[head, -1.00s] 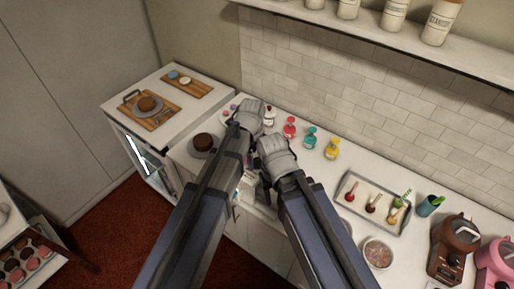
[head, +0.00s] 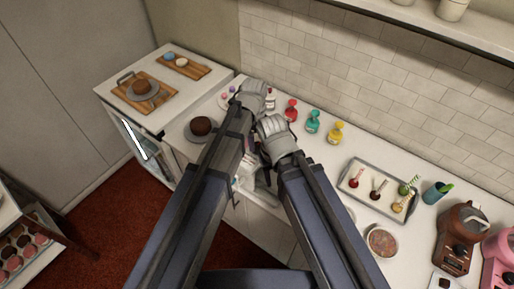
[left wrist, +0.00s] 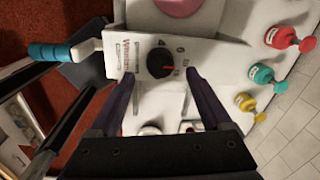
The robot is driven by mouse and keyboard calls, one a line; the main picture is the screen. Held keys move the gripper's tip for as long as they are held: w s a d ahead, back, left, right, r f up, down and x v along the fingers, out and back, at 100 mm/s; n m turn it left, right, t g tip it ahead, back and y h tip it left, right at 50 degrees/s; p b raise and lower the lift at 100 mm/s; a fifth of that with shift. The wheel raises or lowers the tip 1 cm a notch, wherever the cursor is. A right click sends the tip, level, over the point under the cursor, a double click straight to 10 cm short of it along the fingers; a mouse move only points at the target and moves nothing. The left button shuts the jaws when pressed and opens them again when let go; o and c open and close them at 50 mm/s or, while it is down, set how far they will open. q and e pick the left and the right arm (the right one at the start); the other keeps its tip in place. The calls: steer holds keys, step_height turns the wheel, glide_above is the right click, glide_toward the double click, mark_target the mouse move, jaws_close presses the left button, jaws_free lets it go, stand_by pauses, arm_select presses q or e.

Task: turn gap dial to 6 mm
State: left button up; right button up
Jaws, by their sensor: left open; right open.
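The pointer points to the right in the left wrist view. The panel belongs to a white machine (left wrist: 204,50) with red lettering, mostly hidden by my arms in the head view. My left gripper (left wrist: 160,88) is open, its two dark fingers on either side of the dial, apart from it as far as I can tell. In the head view my left gripper (head: 254,97) is above my right gripper (head: 273,136), whose fingertips are hidden.
A crank handle with a blue grip (left wrist: 50,52) sticks out of the machine. Red, teal and yellow bottles (head: 313,122) stand along the wall. A chocolate cake (head: 201,126) stands to the left.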

mark_target(257, 146)
arm_select(q)
step_height(257, 146, down, 4)
steer(key=b, duration=0.3)
steer(key=shift+w+f, duration=0.1)
steer(key=shift+w, duration=0.05)
steer(key=shift+c, duration=0.2)
jaws_close()
